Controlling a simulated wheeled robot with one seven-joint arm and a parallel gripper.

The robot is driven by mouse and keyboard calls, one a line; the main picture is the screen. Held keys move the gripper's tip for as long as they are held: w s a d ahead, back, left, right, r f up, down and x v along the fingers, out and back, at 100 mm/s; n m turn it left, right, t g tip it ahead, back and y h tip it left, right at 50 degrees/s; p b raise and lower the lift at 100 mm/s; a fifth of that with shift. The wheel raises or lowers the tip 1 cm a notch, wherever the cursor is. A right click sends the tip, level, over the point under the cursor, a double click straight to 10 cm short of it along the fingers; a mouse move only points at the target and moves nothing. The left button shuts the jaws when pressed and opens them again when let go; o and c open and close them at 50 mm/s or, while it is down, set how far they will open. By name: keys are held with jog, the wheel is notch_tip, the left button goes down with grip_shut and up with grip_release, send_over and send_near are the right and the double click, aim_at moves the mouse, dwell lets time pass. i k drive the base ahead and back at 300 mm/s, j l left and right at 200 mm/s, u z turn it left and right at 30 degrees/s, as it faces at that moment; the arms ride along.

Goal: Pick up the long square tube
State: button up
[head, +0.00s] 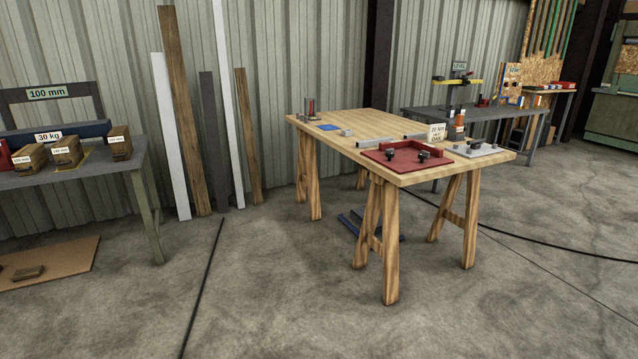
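Several small grey pieces lie on the wooden trestle table (375,122) in the middle of the head view. A grey bar (376,142) lies behind the red tray and looks like the long square tube. Another thin grey bar (414,136) lies to its right, near the white sign, partly hidden. A short grey block (347,132) lies to the left. At this size I cannot tell for sure which is the long square tube. My gripper is not in view.
On the table are a red tray (400,160) with dark knobs, a grey plate (477,151), a white sign (437,132) and a blue pad (328,127). A grey bench (50,166) with boxes stands left.

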aim_at(364, 144)
jog(key=i, duration=1.95)
jog(key=i+z, duration=0.25)
jog(key=i, duration=0.5)
